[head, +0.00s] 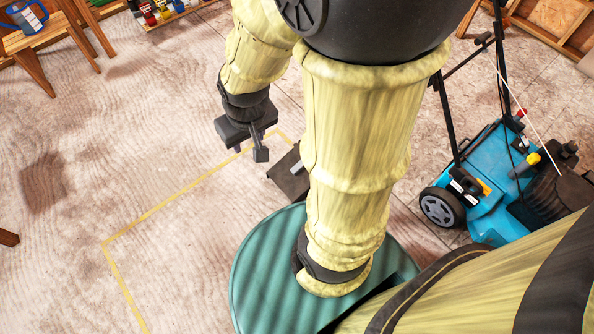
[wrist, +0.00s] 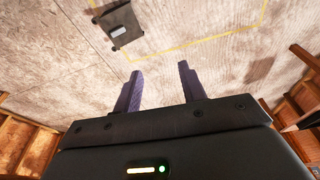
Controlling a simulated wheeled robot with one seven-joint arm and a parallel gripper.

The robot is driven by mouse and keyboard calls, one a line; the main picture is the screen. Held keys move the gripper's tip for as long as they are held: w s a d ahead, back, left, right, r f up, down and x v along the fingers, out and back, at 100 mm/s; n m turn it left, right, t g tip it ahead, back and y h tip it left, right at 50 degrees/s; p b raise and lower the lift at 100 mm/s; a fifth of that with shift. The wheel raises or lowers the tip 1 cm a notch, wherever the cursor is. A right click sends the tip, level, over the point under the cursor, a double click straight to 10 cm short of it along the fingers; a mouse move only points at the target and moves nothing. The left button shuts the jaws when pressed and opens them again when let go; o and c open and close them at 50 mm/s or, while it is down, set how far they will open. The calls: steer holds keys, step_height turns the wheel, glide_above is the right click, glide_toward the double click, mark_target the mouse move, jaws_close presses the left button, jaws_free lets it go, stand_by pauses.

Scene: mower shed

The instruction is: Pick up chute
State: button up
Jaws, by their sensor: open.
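A dark grey, flat, box-like piece, which looks like the chute (head: 287,180), lies on the floor by the yellow tape. My arm hides part of it in the head view. In the wrist view the chute (wrist: 121,26) shows whole at the top left, with a small light fitting on it. My gripper (head: 250,151) hangs above the floor, up and left of the chute in the head view. In the wrist view my gripper (wrist: 160,78) has its two purple-grey fingers apart with nothing between them. The chute lies beyond the fingertips, apart from them.
A blue mower (head: 490,190) with black handles stands on the right. A yellow tape line (head: 170,198) outlines part of the bare floor. A wooden stool (head: 45,40) with a blue can (head: 27,16) and a low tray of bottles (head: 165,14) stand at the back left.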

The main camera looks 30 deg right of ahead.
steer(key=shift+o, duration=0.7)
steer(key=shift+f, duration=0.15)
steer(key=w+d+f+n+h+b, duration=0.2)
steer(key=w+f+n+h+b, duration=0.2)
steer(key=f, duration=1.2)
steer(key=w+d+f+n+g+h+b, duration=0.1)
steer(key=w+d+f+n+h+b, duration=0.2)
steer(key=f+n, duration=0.5)
steer(key=w+d+f+n+h+b, duration=0.3)
steer(key=w+f+n+h+b, duration=0.3)
steer(key=f, duration=1.9)
steer(key=shift+w+d+n+h, duration=0.3)
steer(key=shift+w+n, duration=0.2)
steer(key=shift+w, duration=0.15)
steer(key=shift+f, duration=0.1)
steer(key=b, duration=0.6)
glide_toward(299, 164)
steer(key=x, duration=0.4)
steer(key=shift+d+f, duration=0.15)
steer(key=shift+w+d, duration=0.1)
steer(key=shift+d, duration=0.25)
